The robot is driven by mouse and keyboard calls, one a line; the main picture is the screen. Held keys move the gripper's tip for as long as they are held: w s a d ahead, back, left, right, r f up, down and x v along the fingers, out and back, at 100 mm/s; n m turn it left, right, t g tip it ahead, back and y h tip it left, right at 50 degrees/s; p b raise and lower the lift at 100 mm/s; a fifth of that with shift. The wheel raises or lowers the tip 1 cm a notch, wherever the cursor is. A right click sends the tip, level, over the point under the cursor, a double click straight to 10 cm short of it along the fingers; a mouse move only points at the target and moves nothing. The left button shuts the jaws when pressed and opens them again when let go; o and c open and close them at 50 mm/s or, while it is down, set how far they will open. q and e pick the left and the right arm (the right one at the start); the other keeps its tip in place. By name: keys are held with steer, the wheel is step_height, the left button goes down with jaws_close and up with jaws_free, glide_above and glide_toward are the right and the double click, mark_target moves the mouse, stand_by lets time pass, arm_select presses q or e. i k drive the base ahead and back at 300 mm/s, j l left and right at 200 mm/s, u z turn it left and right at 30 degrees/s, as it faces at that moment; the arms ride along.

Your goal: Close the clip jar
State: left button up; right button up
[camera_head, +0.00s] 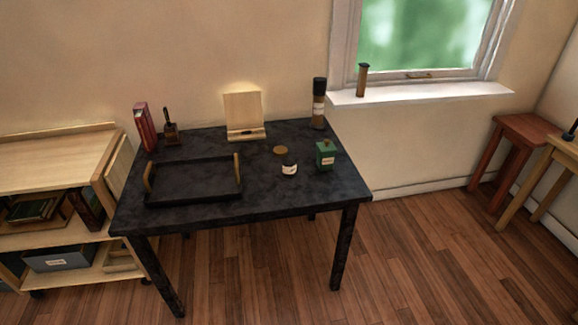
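A small jar with a white label (289,169) stands on the dark table, right of centre; it looks like the clip jar. Its top looks dark and appears open. A round brown lid (280,150) shows just behind and left of the jar's top. I cannot tell whether the lid lies on the table or is joined to the jar. Neither of my grippers is in view.
The black table (265,204) also bears a tray with wooden handles (193,196), a green labelled box (326,150), a wooden stand (243,108), a tall dark cylinder (319,110) and red books (145,128). A shelf cart (50,165) stands left. Floor in front is clear.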

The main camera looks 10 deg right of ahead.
mark_target(288, 158)
steer(key=i+l+u, duration=0.1)
steer(key=l, duration=0.25)
steer(key=i+l+u, duration=0.1)
steer(key=i+l, duration=0.3)
steer(key=l, duration=0.3)
steer(key=i+l+u, duration=0.15)
steer(key=l, duration=0.2)
steer(key=i+l+u, duration=0.1)
steer(key=l, duration=0.25)
steer(key=i+l+u, duration=0.1)
steer(key=l, duration=0.3)
steer(key=i, duration=0.1)
